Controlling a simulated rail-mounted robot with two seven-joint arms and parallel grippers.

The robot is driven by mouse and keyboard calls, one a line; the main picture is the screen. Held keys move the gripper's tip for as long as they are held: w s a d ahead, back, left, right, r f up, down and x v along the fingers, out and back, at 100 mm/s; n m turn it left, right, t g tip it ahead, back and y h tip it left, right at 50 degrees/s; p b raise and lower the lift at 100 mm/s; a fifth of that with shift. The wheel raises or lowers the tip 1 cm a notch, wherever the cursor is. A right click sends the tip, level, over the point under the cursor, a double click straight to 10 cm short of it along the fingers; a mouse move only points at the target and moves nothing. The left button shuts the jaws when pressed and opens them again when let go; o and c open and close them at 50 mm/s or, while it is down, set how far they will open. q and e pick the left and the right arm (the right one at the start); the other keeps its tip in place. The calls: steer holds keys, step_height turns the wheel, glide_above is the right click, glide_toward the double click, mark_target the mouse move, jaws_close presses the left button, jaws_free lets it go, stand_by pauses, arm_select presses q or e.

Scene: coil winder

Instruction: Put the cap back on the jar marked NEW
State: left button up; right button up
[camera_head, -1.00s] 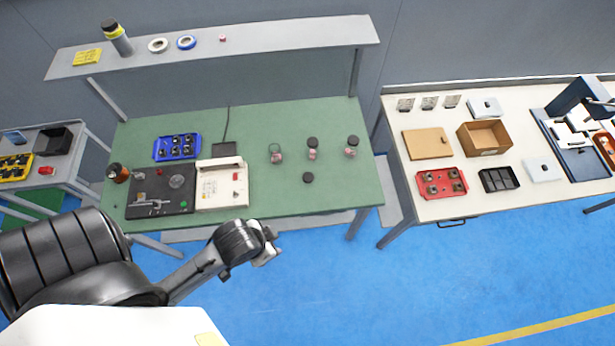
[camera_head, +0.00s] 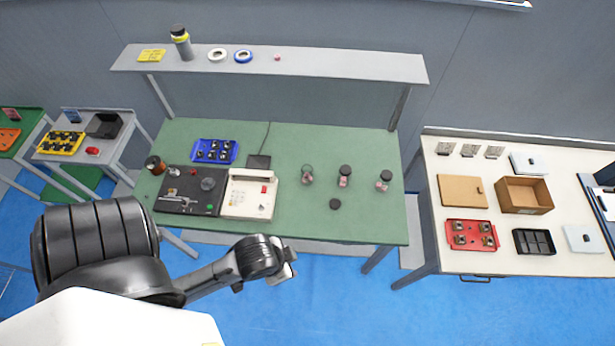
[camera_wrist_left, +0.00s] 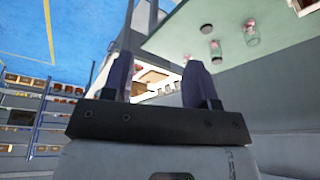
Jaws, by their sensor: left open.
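On the green bench, an open jar without a cap (camera_head: 307,175) stands left of two jars with dark caps, a middle one (camera_head: 344,178) and a right one (camera_head: 383,182). A loose dark cap (camera_head: 335,204) lies on the bench in front of them. The marks on the jars are too small to read. My left gripper (camera_head: 289,263) is in front of the bench's near edge, apart from the jars and cap. In the left wrist view its two fingers (camera_wrist_left: 160,80) are spread with nothing between them. My right gripper is not in view.
The green bench (camera_head: 300,222) holds a black winder plate (camera_head: 190,205), a white box unit (camera_head: 249,195) and a blue tray (camera_head: 214,151) at left. A shelf (camera_head: 340,66) spans its back. A white bench (camera_head: 450,205) with trays stands at right.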

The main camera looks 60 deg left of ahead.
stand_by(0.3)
arm_select(q)
steer(key=o, duration=0.6)
steer(key=shift+c, duration=0.2)
steer(key=shift+f, duration=0.1)
